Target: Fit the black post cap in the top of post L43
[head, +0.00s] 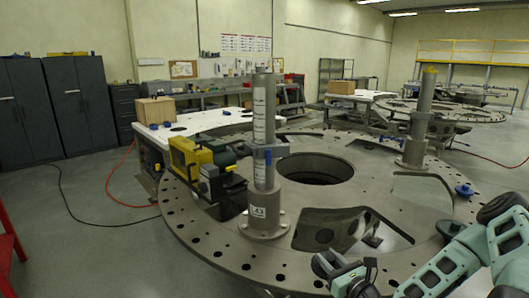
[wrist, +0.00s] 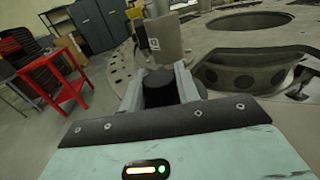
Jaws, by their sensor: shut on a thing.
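Post L43 (head: 263,125) is a tall grey tube standing upright in a flanged base on the turret plate (head: 190,235). Its base carries a white L43 label (head: 258,212). No black cap shows on its top, and its opening cannot be seen into. My gripper (head: 325,264) is low over the plate's front edge, right of the post base and far below the post top. In the wrist view, my gripper (wrist: 160,84) is shut on the black post cap (wrist: 159,77), held between its two grey fingers. The post's lower part (wrist: 165,40) stands just beyond.
A second post (head: 424,105) with a yellow top stands behind right. The plate has large openings. A red stand (wrist: 52,75) is at left.

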